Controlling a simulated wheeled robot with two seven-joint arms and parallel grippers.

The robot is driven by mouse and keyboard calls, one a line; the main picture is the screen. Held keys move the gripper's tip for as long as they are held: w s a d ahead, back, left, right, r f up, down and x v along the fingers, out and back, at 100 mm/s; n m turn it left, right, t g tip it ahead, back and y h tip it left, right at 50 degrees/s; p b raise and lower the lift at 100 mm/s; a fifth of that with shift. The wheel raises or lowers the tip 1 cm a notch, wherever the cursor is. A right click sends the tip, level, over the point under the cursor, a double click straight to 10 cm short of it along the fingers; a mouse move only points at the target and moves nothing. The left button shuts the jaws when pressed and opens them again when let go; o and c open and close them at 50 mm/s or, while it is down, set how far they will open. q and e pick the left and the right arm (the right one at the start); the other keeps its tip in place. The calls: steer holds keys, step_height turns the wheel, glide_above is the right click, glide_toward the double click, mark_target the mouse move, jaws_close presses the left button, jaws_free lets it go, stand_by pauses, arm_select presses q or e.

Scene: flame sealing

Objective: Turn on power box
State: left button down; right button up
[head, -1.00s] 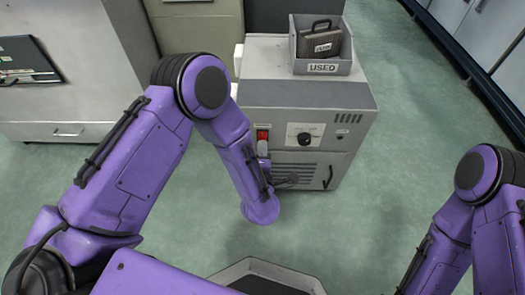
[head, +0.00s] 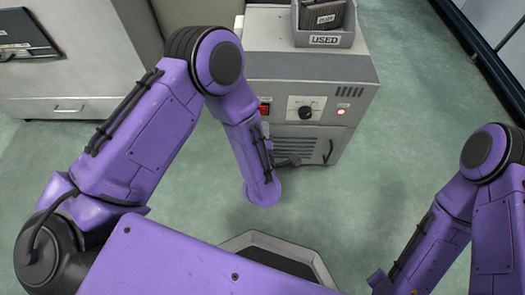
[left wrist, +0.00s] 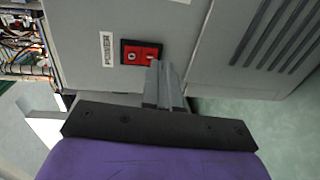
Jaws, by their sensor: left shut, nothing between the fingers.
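The power box is a grey cabinet (head: 310,70) in the upper middle of the head view. Its red power switch (head: 265,110) is on the left of the front panel, with a black dial (head: 306,112) to its right. A small light (head: 341,112) at the panel's right glows reddish. In the left wrist view, the red two-part switch (left wrist: 141,54) sits beside a POWER label (left wrist: 107,48). My left gripper (left wrist: 160,68) is shut and empty, its fingertips at the switch's lower right edge; I cannot tell whether they touch. My right gripper is out of view.
A grey bin marked USED (head: 324,40) stands on the cabinet. Open wiring (left wrist: 22,45) shows at the left in the left wrist view. A pale cabinet (head: 70,80) stands at the left. Green floor (head: 400,140) is clear to the right.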

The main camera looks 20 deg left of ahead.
arm_select(q)
steer(key=s+d+f+p, duration=0.1)
steer(key=s+d+p, duration=0.1)
steer(key=s, duration=0.8)
steer(key=shift+s+d+f, duration=0.15)
steer(key=shift+s+d, duration=0.1)
steer(key=shift+d, duration=0.3)
steer(key=s+a+f+m+g+h, duration=0.35)
steer(key=f+m+g, duration=0.25)
steer(key=f+m, duration=0.45)
steer(key=s+a+f+m+g+y, duration=0.15)
steer(key=s+a+m+g, duration=0.4)
steer(key=s+a, duration=0.95)
step_height(320, 180, up, 34)
steer(key=w+n+g+p, duration=0.1)
steer(key=p, duration=3.3)
steer(key=shift+w+f+y, duration=0.15)
steer(key=shift+y, duration=0.15)
